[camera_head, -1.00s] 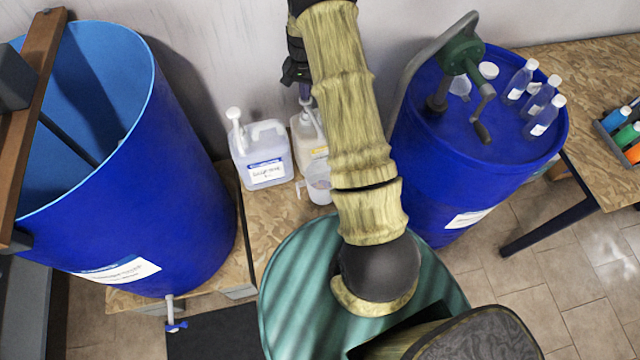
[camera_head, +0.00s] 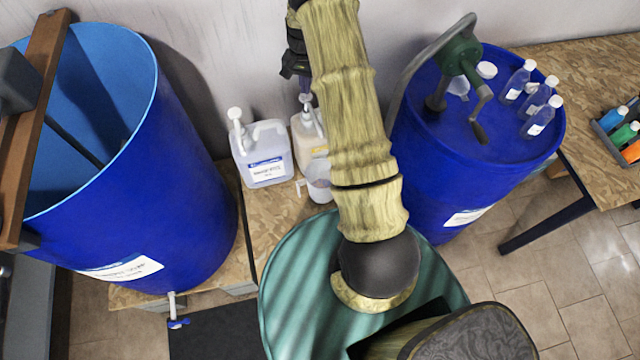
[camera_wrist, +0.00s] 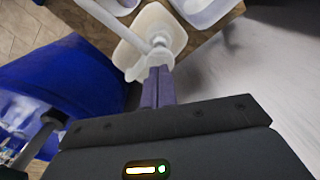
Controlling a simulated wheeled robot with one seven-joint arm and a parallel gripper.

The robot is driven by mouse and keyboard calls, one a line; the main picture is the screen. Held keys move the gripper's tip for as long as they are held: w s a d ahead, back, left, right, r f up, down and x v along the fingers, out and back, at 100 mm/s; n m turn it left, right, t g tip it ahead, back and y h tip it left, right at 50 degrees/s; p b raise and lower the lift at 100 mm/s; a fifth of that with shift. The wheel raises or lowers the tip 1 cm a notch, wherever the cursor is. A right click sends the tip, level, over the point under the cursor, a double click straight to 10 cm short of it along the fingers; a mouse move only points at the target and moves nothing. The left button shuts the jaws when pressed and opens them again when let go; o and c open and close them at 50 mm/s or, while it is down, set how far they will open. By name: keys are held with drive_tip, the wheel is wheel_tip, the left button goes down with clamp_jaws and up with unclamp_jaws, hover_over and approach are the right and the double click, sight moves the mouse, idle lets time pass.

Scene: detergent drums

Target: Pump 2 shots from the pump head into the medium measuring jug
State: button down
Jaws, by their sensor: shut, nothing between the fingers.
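A cream jug (camera_head: 302,136) with a white pump stands on the wooden bench, partly hidden by my arm. Its pump head (camera_wrist: 160,52) shows in the wrist view just beyond my fingertips. A clear measuring jug (camera_head: 318,184) with a handle stands in front of the cream jug, partly behind my arm; its size cannot be compared here. Its rim appears cut off at the top of the wrist view (camera_wrist: 112,5). My gripper (camera_wrist: 158,84) is shut and empty, its purple fingers over the pump head; whether they touch it is unclear. It also shows in the head view (camera_head: 305,88).
A white labelled jug (camera_head: 264,155) with its own pump stands left of the cream jug. Large blue drums stand left (camera_head: 150,190) and right (camera_head: 440,180); the right one carries a crank pump (camera_head: 461,60) and small bottles. A teal drum top (camera_head: 300,290) lies below my arm.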

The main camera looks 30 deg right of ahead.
sight(306, 96)
drive_tip(key=shift+f+b, duration=1.8)
drive_tip(key=shift+f, duration=1.15)
drive_tip(key=shift+r+p, duration=1.75)
drive_tip(key=shift+r, duration=1.2)
wheel_tip(306, 96, up, 6)
drive_tip(key=p, duration=0.3)
drive_tip(key=shift+p, duration=0.3)
drive_tip(key=s+a+r+n+t+b, duration=0.1)
drive_tip(key=s+a, duration=0.3)
drive_tip(key=s, duration=0.4)
drive_tip(key=s+a+r+n+b, duration=0.3)
drive_tip(key=s+a+r+n, duration=0.1)
drive_tip(key=s, duration=0.5)
drive_tip(key=s+a+r+n+t+b, duration=0.1)
drive_tip(key=s+a+r+n+b, duration=0.1)
drive_tip(key=s, duration=0.7)
drive_tip(key=shift+a+r+n+t, duration=0.3)
drive_tip(key=shift+a+r+n, duration=0.25)
drive_tip(key=shift+a, duration=0.6)
